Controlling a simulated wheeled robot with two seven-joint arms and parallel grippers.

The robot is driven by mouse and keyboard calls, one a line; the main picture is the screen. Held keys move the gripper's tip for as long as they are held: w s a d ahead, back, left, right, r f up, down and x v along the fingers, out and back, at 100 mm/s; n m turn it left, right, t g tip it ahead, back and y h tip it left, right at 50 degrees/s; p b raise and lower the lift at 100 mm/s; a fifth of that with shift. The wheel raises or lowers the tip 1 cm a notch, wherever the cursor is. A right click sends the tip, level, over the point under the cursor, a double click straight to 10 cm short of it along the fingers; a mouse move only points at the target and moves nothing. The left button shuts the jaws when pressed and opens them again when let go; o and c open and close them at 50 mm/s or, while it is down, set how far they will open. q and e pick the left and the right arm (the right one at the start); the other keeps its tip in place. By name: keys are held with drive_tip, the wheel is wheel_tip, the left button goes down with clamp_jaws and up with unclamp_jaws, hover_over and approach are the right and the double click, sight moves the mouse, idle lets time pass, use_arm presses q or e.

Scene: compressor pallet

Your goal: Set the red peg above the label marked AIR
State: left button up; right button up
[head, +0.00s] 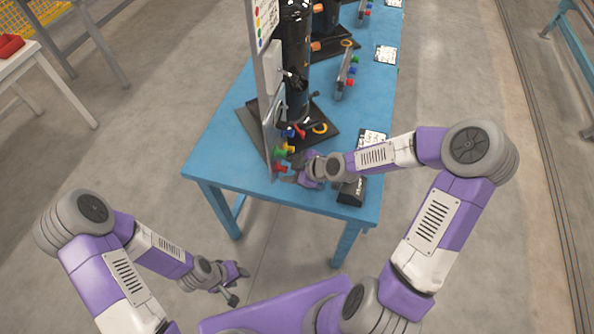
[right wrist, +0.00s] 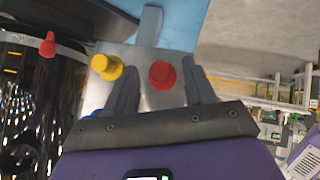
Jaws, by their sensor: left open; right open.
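A red peg (head: 280,167) sits low on an upright metal panel (head: 268,135) at the near edge of the blue table. In the right wrist view the red peg (right wrist: 162,75) lies between the spread fingers of my right gripper (right wrist: 160,88), with gaps at both sides. A yellow peg (right wrist: 107,67) is just left of the left finger. My right gripper also shows in the head view (head: 294,174), beside the panel's lower pegs. My left gripper (head: 238,284) is open and empty, low over the floor. I cannot read any AIR label.
Green (head: 280,150) and blue (head: 290,132) pegs sit close above on the panel. A black block (head: 351,191) is at the table's near right. A second peg panel (head: 345,75) stands farther back.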

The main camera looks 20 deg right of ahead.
drive_tip(key=shift+w+a+f, duration=0.15)
drive_tip(key=shift+w+f, duration=0.05)
drive_tip(key=shift+c, duration=0.3)
clamp_jaws()
